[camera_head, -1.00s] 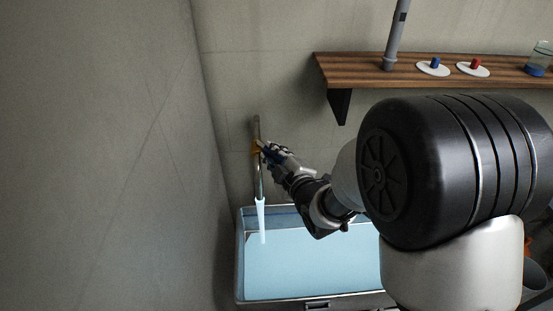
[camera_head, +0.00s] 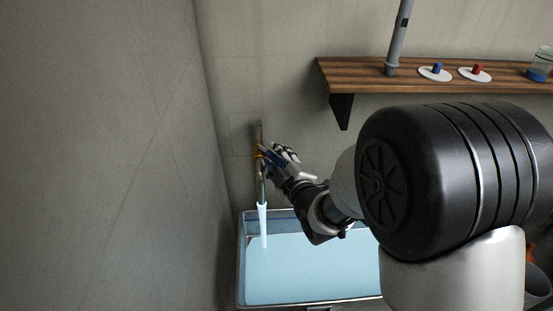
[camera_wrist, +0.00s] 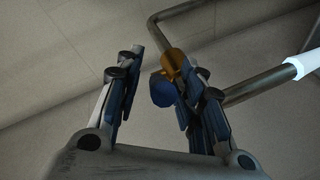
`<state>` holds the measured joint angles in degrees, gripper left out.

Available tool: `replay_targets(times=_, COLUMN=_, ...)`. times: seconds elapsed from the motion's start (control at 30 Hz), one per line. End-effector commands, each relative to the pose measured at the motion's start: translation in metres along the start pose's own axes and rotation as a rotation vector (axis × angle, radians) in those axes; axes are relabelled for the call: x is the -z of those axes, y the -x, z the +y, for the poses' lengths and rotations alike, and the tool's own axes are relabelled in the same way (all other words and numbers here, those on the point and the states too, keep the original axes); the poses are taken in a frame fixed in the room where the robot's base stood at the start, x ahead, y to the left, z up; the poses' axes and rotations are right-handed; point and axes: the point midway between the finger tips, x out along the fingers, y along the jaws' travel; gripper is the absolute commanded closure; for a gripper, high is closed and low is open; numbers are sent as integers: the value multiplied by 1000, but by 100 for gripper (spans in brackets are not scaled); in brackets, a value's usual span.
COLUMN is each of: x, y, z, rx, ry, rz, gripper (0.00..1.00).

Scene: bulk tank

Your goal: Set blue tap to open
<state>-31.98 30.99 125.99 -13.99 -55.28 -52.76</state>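The blue tap is a blue rounded knob (camera_wrist: 162,90) on a brass valve body (camera_wrist: 175,64) in the wrist view. The valve sits on a grey metal pipe (camera_wrist: 262,88) on the wall. My gripper (camera_wrist: 157,68) is open, with one finger left of the blue knob and the other to its right, close to or touching the valve; contact is unclear. In the head view my gripper (camera_head: 270,158) is at the brass fitting and hides most of the tap. A white stream or sleeve (camera_head: 263,222) extends from the pipe's end down towards the tank.
A metal tank (camera_head: 241,268) of light blue liquid stands below. A wooden shelf (camera_head: 350,76) on the right carries a blue knob (camera_head: 437,69) and a red knob (camera_head: 477,70) on white plates, and a jar (camera_head: 539,66). A bare wall is close on the left.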

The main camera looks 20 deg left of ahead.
Motion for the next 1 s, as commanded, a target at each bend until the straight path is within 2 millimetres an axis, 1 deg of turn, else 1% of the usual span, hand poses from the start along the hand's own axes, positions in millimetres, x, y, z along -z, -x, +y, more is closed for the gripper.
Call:
replay_targets(times=0.17, x=0, y=0, z=-1, rx=2, ry=0, rz=0, gripper=64)
replay_targets(times=0.27, x=0, y=4, z=-1, rx=2, ry=0, rz=0, gripper=64)
replay_targets(times=0.37, x=0, y=14, z=0, rx=1, ry=0, rz=0, gripper=64)
replay_targets(times=0.6, x=0, y=52, z=0, rx=0, ry=-1, rz=-2, gripper=64)
replay_targets(times=0.7, x=0, y=65, z=0, rx=0, ry=0, rz=0, gripper=64)
replay_targets(times=0.83, x=0, y=76, z=0, rx=1, ry=0, rz=0, gripper=64)
replay_targets(times=1.0, x=0, y=80, z=0, rx=0, ry=0, rz=0, gripper=64)
